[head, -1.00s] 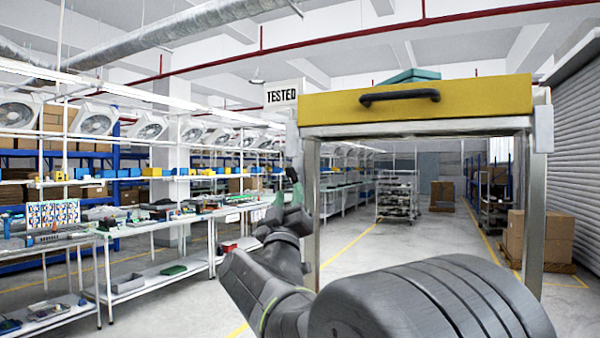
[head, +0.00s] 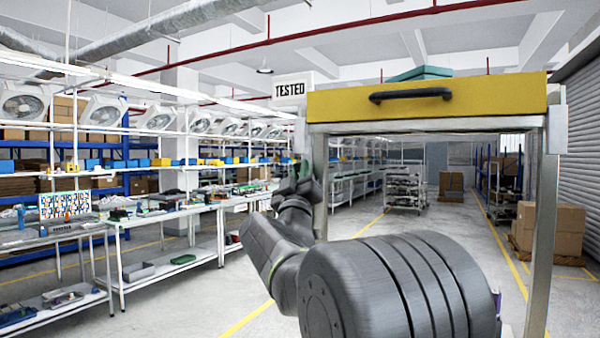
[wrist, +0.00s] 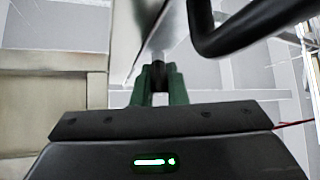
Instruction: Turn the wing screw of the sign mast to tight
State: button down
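The sign mast stands at the left post of a yellow-topped frame, with a white "TESTED" sign (head: 292,90) at its top. My gripper (head: 309,168) is raised beside the left post, below the sign. In the wrist view its two green fingers (wrist: 158,80) stand close together. A small dark part (wrist: 158,72) shows between the fingertips, in front of a pale upright. It may be the wing screw, but its wings cannot be made out. I cannot tell whether the fingers press on it.
The yellow top (head: 430,100) carries a black handle (head: 410,95), which also looms close at the upper right of the wrist view (wrist: 235,30). Workbenches (head: 170,212) line the left side. A rack trolley (head: 405,190) and cartons (head: 550,228) stand beyond the frame.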

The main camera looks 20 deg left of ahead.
jog(key=m+h, duration=0.1)
jog(key=m+h+b, duration=0.1)
jog(key=shift+f+m+t, duration=0.2)
jog(key=shift+m+t, duration=0.1)
jog(key=m+t+h+b, duration=0.1)
jog(key=m+h, duration=0.3)
jog(key=shift+m+h, duration=0.4)
jog(key=shift+r+m+h, duration=0.2)
jog(key=shift+m+h, duration=1.7)
jog(key=c, duration=1.4)
grip_release()
jog(key=shift+c, duration=0.2)
jog(key=shift+b, duration=0.3)
jog(key=b+v, duration=0.3)
jog(key=v, duration=1.1)
jog(key=shift+r, duration=0.2)
